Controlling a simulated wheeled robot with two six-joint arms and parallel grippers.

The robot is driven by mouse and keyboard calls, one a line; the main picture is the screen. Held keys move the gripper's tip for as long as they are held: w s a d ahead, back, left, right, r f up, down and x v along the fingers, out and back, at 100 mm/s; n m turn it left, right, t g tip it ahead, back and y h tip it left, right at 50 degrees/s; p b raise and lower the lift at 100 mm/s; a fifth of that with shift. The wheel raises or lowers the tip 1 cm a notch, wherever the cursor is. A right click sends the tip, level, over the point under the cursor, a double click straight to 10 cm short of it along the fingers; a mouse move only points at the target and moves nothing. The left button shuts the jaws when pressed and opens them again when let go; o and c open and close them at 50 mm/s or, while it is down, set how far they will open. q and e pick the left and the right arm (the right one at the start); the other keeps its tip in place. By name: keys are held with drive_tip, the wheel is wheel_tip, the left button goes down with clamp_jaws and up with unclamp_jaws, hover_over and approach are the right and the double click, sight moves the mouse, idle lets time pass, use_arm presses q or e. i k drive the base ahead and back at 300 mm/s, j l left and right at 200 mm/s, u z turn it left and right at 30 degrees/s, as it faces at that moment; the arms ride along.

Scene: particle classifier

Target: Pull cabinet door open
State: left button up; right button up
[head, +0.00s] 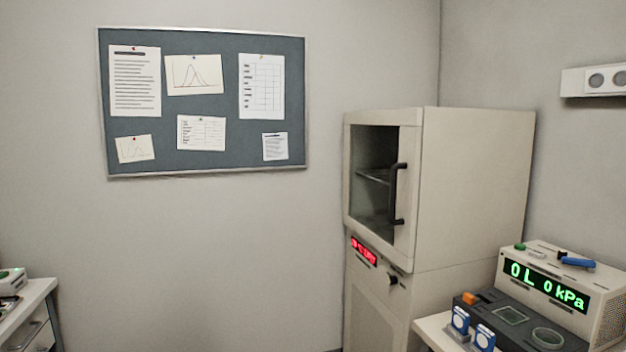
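A tall beige cabinet (474,185) stands against the back wall right of centre. Its upper door (411,187) has a dark glass pane (371,165) and looks closed. A black vertical bar handle (394,195) is on the right side of the door. A shelf shows behind the glass. Below the door are a red lit display (363,251) and a small dark knob (392,280). Neither of my grippers is in view.
A bench with a device showing a green display (546,287) stands at the lower right, close to the cabinet. A white counter (27,301) is at the lower left. A pinboard (226,100) hangs on the wall. The space between counter and cabinet looks clear.

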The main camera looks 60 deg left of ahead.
sight(401, 253)
drive_tip(key=u, duration=1.55)
